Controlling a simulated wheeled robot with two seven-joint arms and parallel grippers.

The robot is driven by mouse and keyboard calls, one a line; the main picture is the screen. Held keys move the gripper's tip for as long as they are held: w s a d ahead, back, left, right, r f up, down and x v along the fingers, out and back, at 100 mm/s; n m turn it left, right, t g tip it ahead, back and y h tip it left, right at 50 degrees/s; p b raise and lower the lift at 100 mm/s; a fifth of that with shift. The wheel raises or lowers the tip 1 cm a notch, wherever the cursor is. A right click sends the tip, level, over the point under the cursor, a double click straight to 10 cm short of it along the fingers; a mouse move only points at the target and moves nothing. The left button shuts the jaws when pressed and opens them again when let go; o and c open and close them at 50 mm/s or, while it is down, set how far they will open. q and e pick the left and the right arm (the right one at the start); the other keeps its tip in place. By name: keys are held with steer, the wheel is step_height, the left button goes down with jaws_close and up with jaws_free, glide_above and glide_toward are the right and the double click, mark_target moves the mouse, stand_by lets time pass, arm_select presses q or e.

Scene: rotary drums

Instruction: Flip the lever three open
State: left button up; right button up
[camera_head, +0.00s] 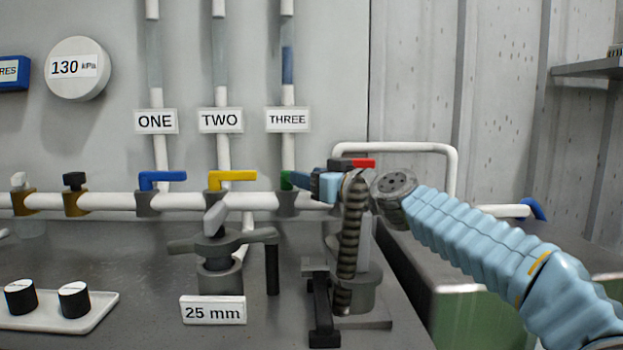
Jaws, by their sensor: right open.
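Lever three is green (286,180). It sits on the horizontal white pipe below the label THREE (288,120), and most of it is hidden behind my gripper. My right gripper (303,181) comes in from the right and points left, with its fingertips at the green lever. It is open, and I cannot tell whether the fingers touch the lever or stand around it. My left gripper is not in view.
A blue lever (158,178) and a yellow lever (232,177) stand to the left on the same pipe. A red lever (362,164) shows just above my right wrist. A grey clamp-like fitting (220,255) stands on the bench in front.

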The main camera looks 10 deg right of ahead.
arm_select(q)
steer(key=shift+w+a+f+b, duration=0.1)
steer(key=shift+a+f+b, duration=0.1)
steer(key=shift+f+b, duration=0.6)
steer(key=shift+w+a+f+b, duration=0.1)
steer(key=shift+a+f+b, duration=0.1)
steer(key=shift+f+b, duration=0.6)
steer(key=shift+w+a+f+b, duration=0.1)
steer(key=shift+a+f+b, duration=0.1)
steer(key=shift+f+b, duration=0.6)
arm_select(e)
steer(key=v, duration=1.3)
steer(key=shift+s+d, duration=0.2)
steer(key=shift+s, duration=0.1)
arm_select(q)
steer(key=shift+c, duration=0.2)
